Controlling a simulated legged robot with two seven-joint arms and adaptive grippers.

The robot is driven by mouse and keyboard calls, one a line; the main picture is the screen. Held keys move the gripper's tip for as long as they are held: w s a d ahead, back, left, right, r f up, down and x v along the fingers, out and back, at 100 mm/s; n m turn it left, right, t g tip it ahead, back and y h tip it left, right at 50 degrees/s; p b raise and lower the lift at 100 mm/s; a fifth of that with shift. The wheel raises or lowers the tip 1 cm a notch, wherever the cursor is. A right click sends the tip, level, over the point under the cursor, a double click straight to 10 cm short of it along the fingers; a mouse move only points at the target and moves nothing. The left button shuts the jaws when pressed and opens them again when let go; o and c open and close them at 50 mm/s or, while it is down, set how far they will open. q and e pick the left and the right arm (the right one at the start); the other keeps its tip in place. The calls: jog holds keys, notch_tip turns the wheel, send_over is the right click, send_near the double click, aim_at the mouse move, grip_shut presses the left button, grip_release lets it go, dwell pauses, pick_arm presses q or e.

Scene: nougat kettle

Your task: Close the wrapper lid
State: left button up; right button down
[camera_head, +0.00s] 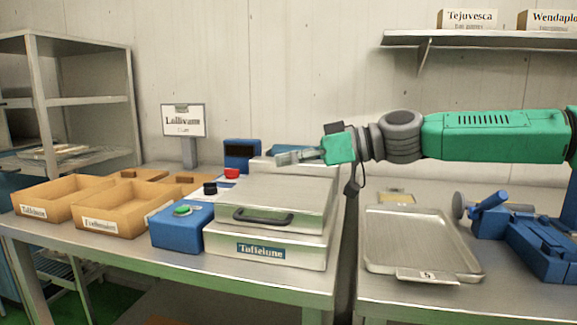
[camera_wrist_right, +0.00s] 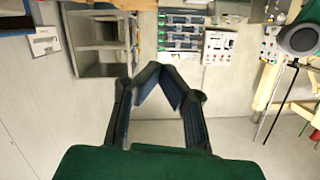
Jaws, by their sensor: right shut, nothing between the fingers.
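The wrapper is a silver metal box (camera_head: 225,243) labelled "Toffelune" on the table in the head view. Its lid (camera_head: 285,192) lies down over the base, with a dark handle (camera_head: 262,216) along its front. I see no clear gap between lid and base. My right gripper (camera_head: 284,158) is above and behind the lid, pointing left, apart from it. Its fingers are shut and empty; the fingertips also meet in the right wrist view (camera_wrist_right: 160,69). My left gripper is not in view.
A blue control box (camera_head: 178,233) with a green button stands left of the wrapper. Two cardboard trays (camera_head: 110,222) sit further left. A metal tray (camera_head: 410,245) and a blue device (camera_head: 530,240) occupy the right table. A wall shelf (camera_head: 480,38) hangs above.

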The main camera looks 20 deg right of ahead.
jog(key=n+b, duration=0.2)
jog(key=b, duration=0.3)
send_over(285, 221)
jog(key=shift+t, duration=0.3)
jog(key=f, duration=0.6)
jog(key=shift+w+a, duration=0.15)
jog(key=shift+a, duration=0.25)
jog(key=shift+h, duration=0.3)
jog(key=f+b, duration=0.1)
jog(key=f, duration=0.1)
jog(key=d+f+b, duration=0.1)
jog(key=f, duration=0.1)
jog(key=shift+s+b, duration=0.2)
jog(key=shift+b, duration=0.1)
jog(key=shift+a+f, duration=0.1)
jog(key=shift+f, duration=0.05)
pick_arm(q)
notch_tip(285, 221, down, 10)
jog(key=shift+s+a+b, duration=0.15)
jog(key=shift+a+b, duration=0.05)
jog(key=shift+b, duration=0.1)
pick_arm(e)
jog(key=shift+s+a+f, duration=0.1)
jog(key=shift+a+f, duration=0.2)
jog(key=shift+a, duration=0.1)
